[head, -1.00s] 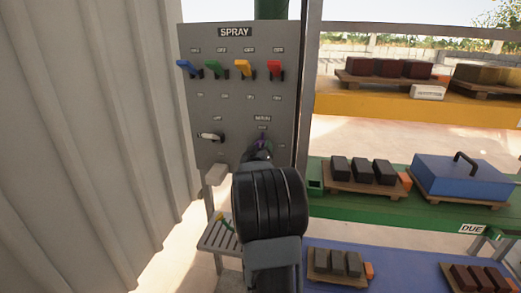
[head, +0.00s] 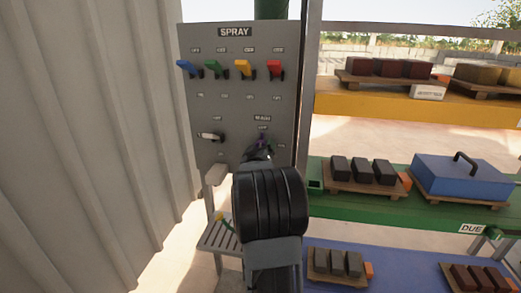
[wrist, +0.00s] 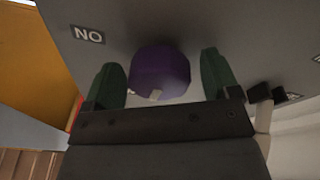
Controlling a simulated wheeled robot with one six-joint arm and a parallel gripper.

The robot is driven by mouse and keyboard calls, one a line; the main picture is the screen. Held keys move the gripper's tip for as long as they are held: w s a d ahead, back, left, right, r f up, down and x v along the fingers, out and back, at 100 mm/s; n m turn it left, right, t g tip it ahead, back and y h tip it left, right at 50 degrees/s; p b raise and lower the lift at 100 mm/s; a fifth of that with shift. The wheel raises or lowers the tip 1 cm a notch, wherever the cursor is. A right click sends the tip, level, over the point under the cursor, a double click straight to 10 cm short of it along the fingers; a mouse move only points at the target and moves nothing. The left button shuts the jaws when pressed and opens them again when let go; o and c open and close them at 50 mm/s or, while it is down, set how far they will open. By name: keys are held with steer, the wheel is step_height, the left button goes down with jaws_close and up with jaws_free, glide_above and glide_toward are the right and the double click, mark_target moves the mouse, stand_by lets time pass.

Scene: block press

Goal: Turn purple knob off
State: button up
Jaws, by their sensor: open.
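The purple knob (wrist: 160,72) is on the grey panel, between the two green fingers of my gripper (wrist: 161,66) in the wrist view. The fingers are open, one on each side of it, with gaps that look narrow. A small pale mark shows on the knob's edge nearest the gripper body. In the head view my wrist hides most of the knob under the MAIN label, and only a bit of purple (head: 270,141) shows. My gripper's fingers are mostly hidden there too.
The SPRAY panel (head: 235,108) has blue, green, yellow and red levers (head: 274,68) above and a white-handled switch (head: 211,137) at left. A corrugated wall (head: 90,130) stands close on the left. Shelves with blocks and a blue lidded box (head: 462,176) stand right.

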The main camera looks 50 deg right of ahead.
steer(key=v, duration=1.4)
steer(key=shift+d, duration=0.1)
stand_by(0.3)
